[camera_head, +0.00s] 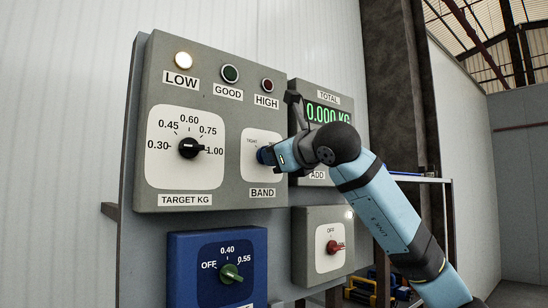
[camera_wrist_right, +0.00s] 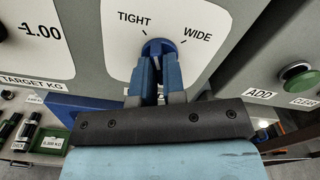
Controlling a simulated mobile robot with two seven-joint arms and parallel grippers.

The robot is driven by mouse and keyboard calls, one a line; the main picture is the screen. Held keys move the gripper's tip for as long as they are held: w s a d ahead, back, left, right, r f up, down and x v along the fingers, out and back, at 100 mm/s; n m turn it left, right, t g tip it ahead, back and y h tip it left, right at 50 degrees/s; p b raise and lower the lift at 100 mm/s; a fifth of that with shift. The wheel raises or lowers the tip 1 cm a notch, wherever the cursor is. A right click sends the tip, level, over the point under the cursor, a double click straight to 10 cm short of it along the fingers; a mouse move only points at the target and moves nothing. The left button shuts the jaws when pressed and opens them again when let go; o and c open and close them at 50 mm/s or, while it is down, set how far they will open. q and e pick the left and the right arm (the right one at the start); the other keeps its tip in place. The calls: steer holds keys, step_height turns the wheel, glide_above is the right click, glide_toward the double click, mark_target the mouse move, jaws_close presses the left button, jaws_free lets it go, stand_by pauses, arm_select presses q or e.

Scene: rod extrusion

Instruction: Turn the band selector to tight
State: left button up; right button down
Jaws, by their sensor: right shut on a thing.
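The band selector is a blue knob (camera_wrist_right: 158,46) on a white dial plate (camera_wrist_right: 115,50) marked TIGHT at upper left and WIDE at upper right. In the head view its plate (camera_head: 250,143) sits above the BAND label, right of the target dial. My right gripper (camera_wrist_right: 158,66) is shut on the knob, one finger on each side, and also shows in the head view (camera_head: 270,155). The fingers hide most of the knob, so I cannot tell which mark it points to. My left gripper is not in view.
The TARGET KG dial (camera_head: 185,147) is left of the band plate. A TOTAL display (camera_head: 327,113) and a green ADD button (camera_wrist_right: 299,75) are to the right. A blue panel with a green knob (camera_head: 231,273) and a grey box with a red knob (camera_head: 334,247) are below.

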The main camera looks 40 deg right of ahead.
steer(key=shift+n, duration=2)
steer(key=c, duration=1.2)
jaws_free()
steer(key=shift+s, duration=0.1)
steer(key=s+d+b, duration=0.1)
steer(key=s+b, duration=0.1)
steer(key=s, duration=1.1)
steer(key=shift+s+b, duration=0.3)
steer(key=shift+s, duration=0.05)
